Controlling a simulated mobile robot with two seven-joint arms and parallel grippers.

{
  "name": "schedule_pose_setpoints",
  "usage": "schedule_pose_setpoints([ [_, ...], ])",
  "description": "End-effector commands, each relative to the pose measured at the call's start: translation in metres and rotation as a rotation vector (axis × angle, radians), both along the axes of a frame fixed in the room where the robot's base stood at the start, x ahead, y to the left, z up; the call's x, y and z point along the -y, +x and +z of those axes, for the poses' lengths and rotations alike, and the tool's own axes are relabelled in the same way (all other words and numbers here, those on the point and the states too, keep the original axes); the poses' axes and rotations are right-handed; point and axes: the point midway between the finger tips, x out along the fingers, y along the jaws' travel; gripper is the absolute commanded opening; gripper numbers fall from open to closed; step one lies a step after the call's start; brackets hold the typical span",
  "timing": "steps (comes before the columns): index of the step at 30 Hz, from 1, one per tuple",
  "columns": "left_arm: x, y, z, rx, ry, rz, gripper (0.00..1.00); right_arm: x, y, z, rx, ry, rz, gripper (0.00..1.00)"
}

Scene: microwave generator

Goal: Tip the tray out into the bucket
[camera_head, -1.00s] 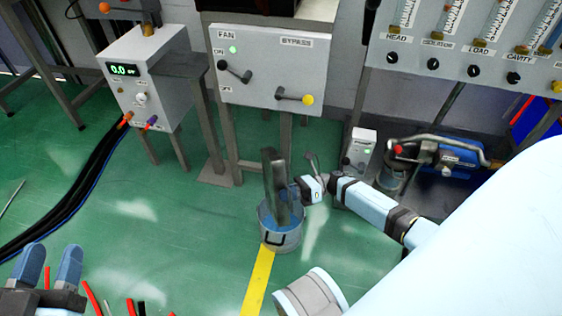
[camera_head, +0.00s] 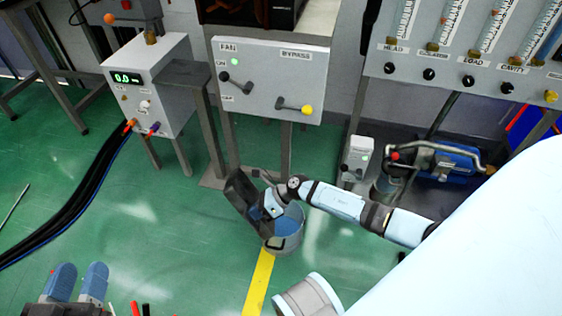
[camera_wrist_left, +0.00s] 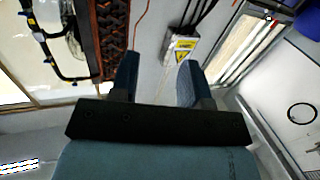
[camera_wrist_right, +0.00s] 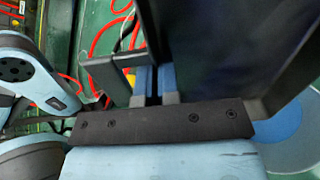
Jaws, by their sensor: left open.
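The dark tray (camera_head: 243,196) is steeply tilted at the left rim of the metal bucket (camera_head: 286,243). My right gripper (camera_head: 268,207) is shut on the tray by a small handle or edge part and holds it up. In the right wrist view the tray (camera_wrist_right: 205,40) rises in front of the closed fingers (camera_wrist_right: 154,85). The bucket (camera_wrist_right: 285,125) shows there at the lower right, with a blue inside. I cannot tell whether anything is left in the tray. My left gripper (camera_head: 78,278) is open and empty at the lower left, away from both.
A control panel (camera_head: 268,80) on a stand is behind the bucket. A small grey box (camera_head: 357,158) and a blue pump (camera_head: 450,160) stand to the right. Black cables (camera_head: 80,205) lie on the green floor at left.

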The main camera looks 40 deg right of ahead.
Motion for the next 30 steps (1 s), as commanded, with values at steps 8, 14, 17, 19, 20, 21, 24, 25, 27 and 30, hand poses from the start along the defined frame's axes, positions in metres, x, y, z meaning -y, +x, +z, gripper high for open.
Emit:
schedule_pose_setpoints([
  [8, 0.008, -0.015, 0.019, -0.129, -0.119, 0.006, 0.43, -0.026, 0.010, -0.013, -0.065, -0.189, 0.001, 0.00],
  [14, 0.006, -0.014, 0.047, -0.041, -0.162, 0.028, 0.43, -0.040, 0.015, -0.026, -0.100, -0.292, 0.001, 0.00],
  [17, 0.005, -0.014, 0.061, -0.002, -0.185, 0.038, 0.43, -0.049, 0.019, -0.035, -0.121, -0.352, 0.000, 0.00],
  [19, 0.004, -0.015, 0.069, 0.025, -0.197, 0.044, 0.43, -0.055, 0.021, -0.042, -0.135, -0.397, 0.001, 0.00],
  [20, 0.004, -0.015, 0.070, 0.031, -0.200, 0.045, 0.43, -0.058, 0.021, -0.045, -0.143, -0.409, 0.000, 0.00],
  [21, 0.003, -0.015, 0.073, 0.041, -0.204, 0.048, 0.43, -0.063, 0.023, -0.049, -0.150, -0.433, 0.000, 0.00],
  [24, 0.003, -0.015, 0.078, 0.060, -0.214, 0.051, 0.43, -0.073, 0.027, -0.059, -0.169, -0.489, 0.000, 0.00],
  [25, 0.003, -0.015, 0.080, 0.064, -0.215, 0.052, 0.43, -0.076, 0.028, -0.061, -0.175, -0.506, 0.000, 0.00],
  [27, 0.003, -0.016, 0.080, 0.070, -0.219, 0.053, 0.43, -0.083, 0.031, -0.069, -0.188, -0.547, 0.000, 0.00],
  [30, 0.003, -0.016, 0.079, 0.069, -0.218, 0.053, 0.43, -0.093, 0.034, -0.079, -0.209, -0.607, 0.001, 0.00],
])
